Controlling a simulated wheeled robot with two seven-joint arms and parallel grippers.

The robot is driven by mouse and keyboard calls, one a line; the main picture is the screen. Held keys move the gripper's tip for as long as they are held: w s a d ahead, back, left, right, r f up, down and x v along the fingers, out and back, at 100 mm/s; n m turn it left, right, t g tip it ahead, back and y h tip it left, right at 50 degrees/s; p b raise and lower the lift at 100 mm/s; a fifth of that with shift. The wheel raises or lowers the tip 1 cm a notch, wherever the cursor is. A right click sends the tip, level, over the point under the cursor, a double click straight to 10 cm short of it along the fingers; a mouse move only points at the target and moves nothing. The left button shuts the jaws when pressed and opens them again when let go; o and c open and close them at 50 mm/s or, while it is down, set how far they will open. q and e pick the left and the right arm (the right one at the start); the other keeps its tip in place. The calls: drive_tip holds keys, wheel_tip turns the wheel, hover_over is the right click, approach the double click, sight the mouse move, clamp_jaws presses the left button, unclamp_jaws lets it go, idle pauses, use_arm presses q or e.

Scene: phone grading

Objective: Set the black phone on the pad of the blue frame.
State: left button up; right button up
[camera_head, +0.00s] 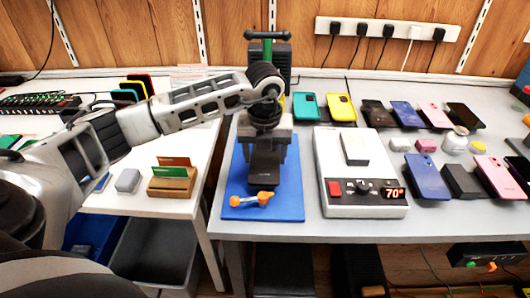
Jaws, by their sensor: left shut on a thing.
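My left gripper (265,143) reaches in from the left and points down over the blue frame (290,190), near the table's left front. It is shut on the black phone (264,172), whose dark lower part shows below the fingers. The frame has a flat blue base with an orange knob (263,199) at its front and a dark upright with a green handle (267,48) behind. The gripper and phone hide the pad, so I cannot tell whether the phone touches it. My right gripper is not in view.
A white heating unit (330,203) reading 70 stands just right of the frame. Several phones, such as a blue one (427,177), lie farther right. A wooden card holder (172,185) stands on the left table. A grey bin (155,255) is below.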

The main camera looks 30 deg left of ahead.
use_arm(q)
drive_tip(key=o, duration=1.5)
drive_tip(key=shift+r+p, duration=0.45)
drive_tip(key=shift+r, duration=0.15)
drive_tip(key=shift+r, duration=0.15)
wheel_tip(320, 180, up, 7)
drive_tip(key=p, duration=0.5)
idle(0.5)
